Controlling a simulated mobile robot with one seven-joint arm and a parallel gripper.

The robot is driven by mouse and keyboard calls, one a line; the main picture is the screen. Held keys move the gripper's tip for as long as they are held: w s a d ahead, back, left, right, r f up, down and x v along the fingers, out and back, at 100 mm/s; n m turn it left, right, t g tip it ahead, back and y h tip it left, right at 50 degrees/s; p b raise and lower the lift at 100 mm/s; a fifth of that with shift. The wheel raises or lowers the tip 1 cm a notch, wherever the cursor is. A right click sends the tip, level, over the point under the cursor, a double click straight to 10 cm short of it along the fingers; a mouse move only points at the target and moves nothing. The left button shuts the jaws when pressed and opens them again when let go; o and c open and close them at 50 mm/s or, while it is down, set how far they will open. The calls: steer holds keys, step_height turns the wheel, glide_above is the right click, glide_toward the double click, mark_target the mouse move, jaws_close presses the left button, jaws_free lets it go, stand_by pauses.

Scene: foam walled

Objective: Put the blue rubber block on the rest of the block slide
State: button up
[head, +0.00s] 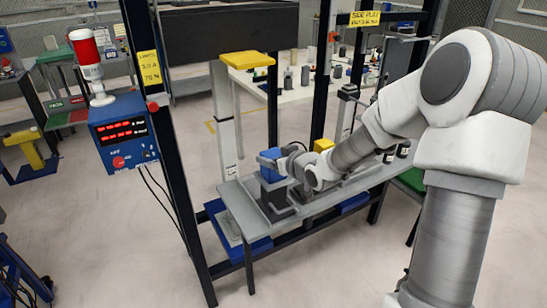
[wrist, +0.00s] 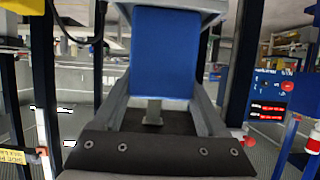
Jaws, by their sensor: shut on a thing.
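The blue rubber block (head: 270,168) is at the left part of the grey bench in the head view. It fills the upper middle of the wrist view (wrist: 165,52). My gripper (head: 284,165) is shut on it from the right. In the wrist view its grey fingers (wrist: 163,88) flank the block. A dark piece (head: 277,202), perhaps part of the block slide, shows just below the block on the bench. I cannot tell whether the block touches it or is held above. I cannot clearly tell the slide's rest.
The grey bench (head: 240,200) has a low rim. A yellow block (head: 323,145) stands behind my wrist, with dark bottles (head: 403,149) farther right. A post with a yellow top (head: 248,61) rises behind the bench. Dark frame uprights (head: 170,130) and a blue display box (head: 124,132) stand at left.

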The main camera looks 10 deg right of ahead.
steer(key=o, duration=1.6)
steer(key=shift+f, duration=0.1)
steer(key=shift+c, duration=0.2)
steer(key=shift+s+d+r, duration=0.1)
steer(key=shift+s+r, duration=0.1)
steer(key=shift+r, duration=0.1)
steer(key=p+v, duration=0.3)
steer(key=v, duration=0.8)
steer(key=shift+s+p, duration=0.3)
